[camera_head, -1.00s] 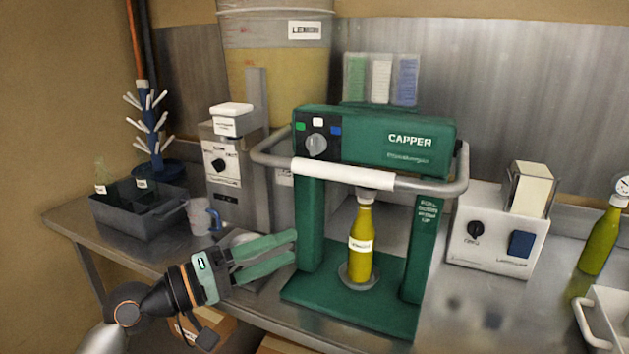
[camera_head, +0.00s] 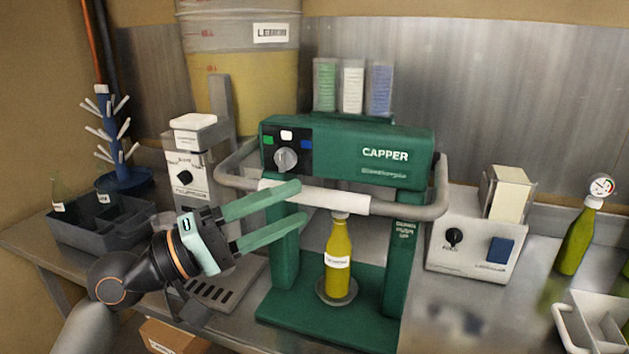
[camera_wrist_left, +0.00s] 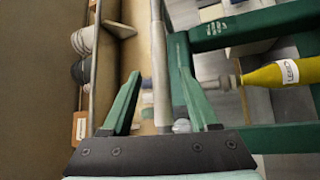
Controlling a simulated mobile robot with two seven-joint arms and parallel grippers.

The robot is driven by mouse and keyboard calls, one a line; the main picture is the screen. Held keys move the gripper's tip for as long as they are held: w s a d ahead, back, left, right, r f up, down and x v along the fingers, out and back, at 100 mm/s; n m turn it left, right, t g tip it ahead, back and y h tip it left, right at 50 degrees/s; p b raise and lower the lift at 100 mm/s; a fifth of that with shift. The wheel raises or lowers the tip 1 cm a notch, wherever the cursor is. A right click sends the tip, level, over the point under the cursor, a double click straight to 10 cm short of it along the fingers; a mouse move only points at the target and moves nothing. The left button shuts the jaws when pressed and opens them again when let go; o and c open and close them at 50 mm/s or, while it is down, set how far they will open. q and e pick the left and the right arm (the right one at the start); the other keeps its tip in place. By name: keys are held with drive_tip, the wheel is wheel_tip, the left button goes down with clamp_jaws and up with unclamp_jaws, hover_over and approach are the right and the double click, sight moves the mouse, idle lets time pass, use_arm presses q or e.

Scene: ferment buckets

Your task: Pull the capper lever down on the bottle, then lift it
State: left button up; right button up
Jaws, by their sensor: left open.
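The green capper (camera_head: 350,155) stands on the steel bench, with a grey lever frame around its front. The lever's white grip (camera_head: 330,201) crosses in front, above the bottle. The yellow-green bottle (camera_head: 339,262) stands upright on the capper's base, under its head; it also shows in the left wrist view (camera_wrist_left: 285,74). My left gripper (camera_head: 302,202) is open at the left part of the lever, its upper finger overlapping the white grip. In the left wrist view a grey bar (camera_wrist_left: 160,70) runs between the fingers; contact cannot be told. My right gripper is not in view.
A dispenser (camera_head: 190,165) and a dark crate (camera_head: 90,225) stand left of the capper. A white box device (camera_head: 475,245) stands right of it, with another green bottle (camera_head: 575,245) and a white tray (camera_head: 590,325) further right. A large bucket (camera_head: 240,65) is behind.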

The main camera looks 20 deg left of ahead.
sight(302, 201)
use_arm(q)
drive_tip(key=p+x, duration=0.1)
drive_tip(key=x, duration=0.2)
drive_tip(key=shift+w+d+r, duration=0.2)
drive_tip(key=shift+w, duration=0.1)
drive_tip(key=shift+w+d, duration=0.3)
drive_tip(key=shift+d, duration=0.05)
clamp_jaws()
idle(1.0)
